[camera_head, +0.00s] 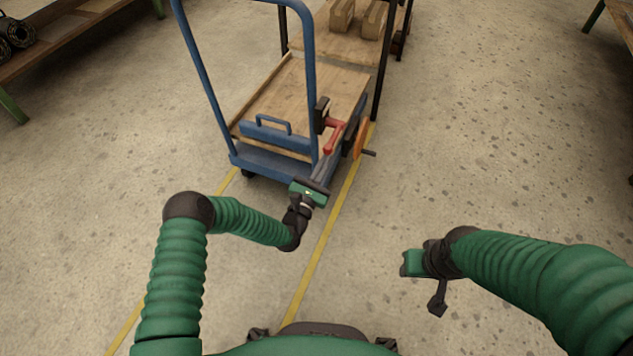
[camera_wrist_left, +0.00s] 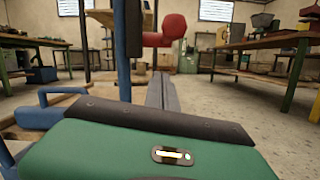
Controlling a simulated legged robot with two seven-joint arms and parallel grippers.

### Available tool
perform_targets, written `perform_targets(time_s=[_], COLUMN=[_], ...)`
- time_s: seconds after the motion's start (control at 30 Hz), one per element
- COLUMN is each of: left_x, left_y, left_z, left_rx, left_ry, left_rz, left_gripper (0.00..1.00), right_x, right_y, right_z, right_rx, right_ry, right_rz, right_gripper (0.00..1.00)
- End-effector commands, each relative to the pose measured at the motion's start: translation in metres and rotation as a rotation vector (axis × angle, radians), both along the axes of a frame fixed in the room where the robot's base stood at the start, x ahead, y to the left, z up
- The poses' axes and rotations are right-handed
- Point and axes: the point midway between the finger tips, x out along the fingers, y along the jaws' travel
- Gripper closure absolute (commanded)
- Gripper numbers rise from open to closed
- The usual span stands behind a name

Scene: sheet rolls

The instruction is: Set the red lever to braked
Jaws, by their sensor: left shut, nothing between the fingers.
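The red lever (camera_head: 335,136) is on the right side of the blue cart, near its handle post, beside an orange disc (camera_head: 361,138). In the left wrist view the red lever (camera_wrist_left: 166,32) shows ahead of and above the fingers, with a rounded red end. My left gripper (camera_head: 324,164) is shut and empty, its fingers pointing at the lever from the near side. Its shut fingers also show in the left wrist view (camera_wrist_left: 161,90). Whether they touch the lever I cannot tell. My right gripper (camera_head: 411,263) is away from the cart over the floor; its fingers do not show clearly.
The blue cart (camera_head: 262,165) has a wooden deck (camera_head: 295,95) and a tall handle frame (camera_head: 309,60). A bench (camera_head: 60,35) is at far left.

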Motion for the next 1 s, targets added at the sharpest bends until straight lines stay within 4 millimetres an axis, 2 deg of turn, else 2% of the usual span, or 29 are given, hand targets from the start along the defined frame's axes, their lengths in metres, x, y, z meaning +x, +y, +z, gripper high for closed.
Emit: perform_targets(time_s=[0.13, 0.3, 0.67, 1.0], left_x=[0.000, -0.001, -0.002, -0.003], left_y=[-0.005, -0.007, -0.008, -0.007], left_z=[0.024, 0.038, 0.040, 0.047], left_rx=[-0.001, 0.000, 0.000, 0.017], left_ry=[-0.003, -0.001, 0.001, 0.052], left_rz=[-0.002, 0.000, 0.000, 0.000], left_gripper=[1.00, 1.00, 1.00, 1.00], right_x=[0.000, 0.000, 0.000, 0.000], right_y=[0.000, 0.000, 0.000, 0.000], right_z=[-0.009, -0.012, -0.010, 0.008], right_rx=[0.000, 0.000, 0.000, 0.000], right_ry=[0.000, 0.000, 0.000, 0.000], right_rz=[0.000, 0.000, 0.000, 0.000], right_gripper=[0.55, 0.55, 0.55, 0.55])
